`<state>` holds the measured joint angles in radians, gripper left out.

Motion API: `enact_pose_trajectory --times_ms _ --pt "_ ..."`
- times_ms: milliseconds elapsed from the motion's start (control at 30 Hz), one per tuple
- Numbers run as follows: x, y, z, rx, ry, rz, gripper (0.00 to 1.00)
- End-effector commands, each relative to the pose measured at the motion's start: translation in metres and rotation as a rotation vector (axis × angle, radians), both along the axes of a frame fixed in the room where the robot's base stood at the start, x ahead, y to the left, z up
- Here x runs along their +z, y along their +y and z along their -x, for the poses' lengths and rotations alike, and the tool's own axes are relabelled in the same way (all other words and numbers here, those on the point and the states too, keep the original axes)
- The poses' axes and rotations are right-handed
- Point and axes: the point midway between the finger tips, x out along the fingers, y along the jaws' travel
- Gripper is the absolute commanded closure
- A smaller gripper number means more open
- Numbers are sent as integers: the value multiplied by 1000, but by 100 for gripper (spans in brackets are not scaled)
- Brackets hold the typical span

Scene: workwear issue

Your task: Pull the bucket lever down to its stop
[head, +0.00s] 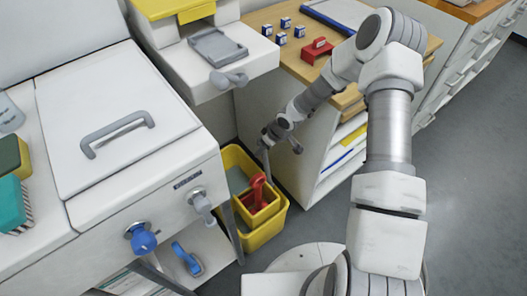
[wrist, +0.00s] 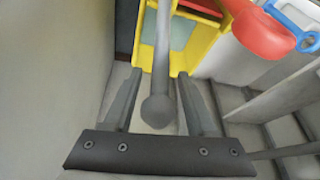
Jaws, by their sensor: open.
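The yellow bucket (head: 262,235) stands on the floor between the white machine and the wooden-topped cabinet; its yellow rim also shows at the top of the wrist view (wrist: 188,55). A thin grey lever (head: 267,165) rises from it. In the wrist view the lever (wrist: 162,50) ends in a round knob and runs between the two fingers of my gripper (wrist: 159,75). The fingers are open, with a gap on each side of the lever. In the head view my gripper (head: 277,138) is at the lever's upper end, which it partly hides.
A red part (head: 258,190) sits in the bucket; a red rounded shape (wrist: 262,35) is close at right in the wrist view. Left is the machine with a blue knob (head: 142,239) and a grey handle (head: 203,205). The cabinet shelves (head: 340,160) are close on the right.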

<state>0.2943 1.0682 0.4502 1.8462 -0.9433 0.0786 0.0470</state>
Motion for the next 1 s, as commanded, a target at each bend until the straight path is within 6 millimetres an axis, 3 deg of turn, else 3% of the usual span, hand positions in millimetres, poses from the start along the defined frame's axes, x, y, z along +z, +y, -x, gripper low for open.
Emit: enact_pose_trajectory --times_ms 367,700,1000 --pt "-6 2 -2 0 -1 0 43" --pt "-6 2 -2 0 -1 -1 100" --pt "-5 4 -4 0 -6 -4 100"
